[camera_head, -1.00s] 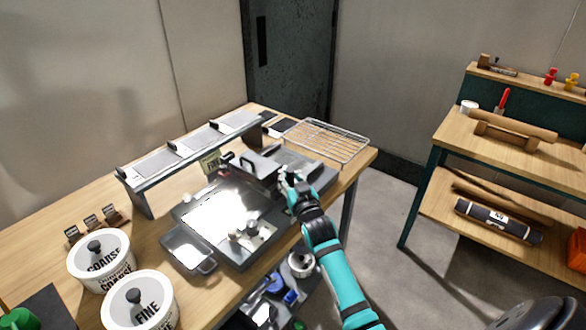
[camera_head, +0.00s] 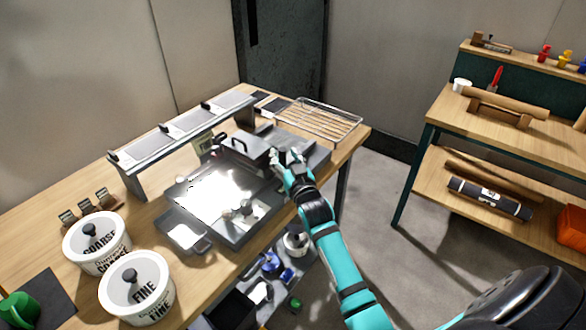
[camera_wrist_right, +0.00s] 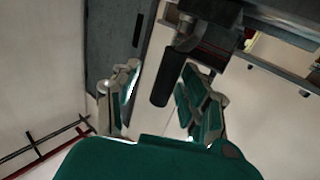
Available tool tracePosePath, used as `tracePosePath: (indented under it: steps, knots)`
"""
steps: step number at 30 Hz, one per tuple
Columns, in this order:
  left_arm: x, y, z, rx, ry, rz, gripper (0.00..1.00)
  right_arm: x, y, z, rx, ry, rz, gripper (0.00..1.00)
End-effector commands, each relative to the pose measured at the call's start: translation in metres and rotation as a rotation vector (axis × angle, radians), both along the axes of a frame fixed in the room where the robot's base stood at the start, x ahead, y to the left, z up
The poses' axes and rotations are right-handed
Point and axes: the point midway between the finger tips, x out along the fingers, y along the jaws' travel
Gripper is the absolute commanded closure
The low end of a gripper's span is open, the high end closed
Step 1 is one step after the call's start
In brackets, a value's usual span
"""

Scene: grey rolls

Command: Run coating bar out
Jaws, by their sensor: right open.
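The coating bar carriage (camera_head: 254,150), a dark grey block with a black handle on top, sits across the far end of the coating machine. The machine's bright, glossy bed (camera_head: 214,192) lies in front of it. My right gripper (camera_head: 288,158) is at the right end of the carriage. In the right wrist view, a black cylindrical grip (camera_wrist_right: 168,76) stands between the spread fingers of my right gripper (camera_wrist_right: 163,100), with gaps showing on both sides. Contact cannot be made out. My left gripper is not in view.
A raised rack (camera_head: 182,130) runs along the bench's back. A wire rack (camera_head: 320,119) lies beyond the machine. Pots marked COARSE (camera_head: 97,244) and FINE (camera_head: 137,288) stand front left. A small grey tray (camera_head: 186,236) adjoins the machine. A shelved bench (camera_head: 480,140) is at right.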

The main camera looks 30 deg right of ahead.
Motion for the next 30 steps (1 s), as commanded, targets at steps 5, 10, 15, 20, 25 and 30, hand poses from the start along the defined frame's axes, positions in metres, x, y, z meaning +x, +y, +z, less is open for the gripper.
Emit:
tracePosePath:
  steps: [5,10,15,20,25,30]
  knots:
    - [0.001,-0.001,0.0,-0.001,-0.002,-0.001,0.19,-0.035,0.006,-0.001,-0.001,0.002,-0.001,0.56]
    - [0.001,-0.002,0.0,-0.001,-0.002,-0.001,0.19,-0.071,0.012,-0.002,0.0,0.004,-0.003,0.56]
    - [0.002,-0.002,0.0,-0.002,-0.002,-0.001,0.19,-0.097,0.016,-0.001,0.0,0.003,-0.005,0.56]
    - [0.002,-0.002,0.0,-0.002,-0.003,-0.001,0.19,-0.109,0.018,-0.001,0.0,0.003,-0.005,0.56]
    - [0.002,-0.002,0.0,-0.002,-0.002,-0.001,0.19,-0.11,0.018,-0.001,-0.001,0.002,-0.005,0.56]
    - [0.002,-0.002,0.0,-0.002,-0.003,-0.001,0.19,-0.11,0.019,-0.001,-0.001,0.002,-0.005,0.56]
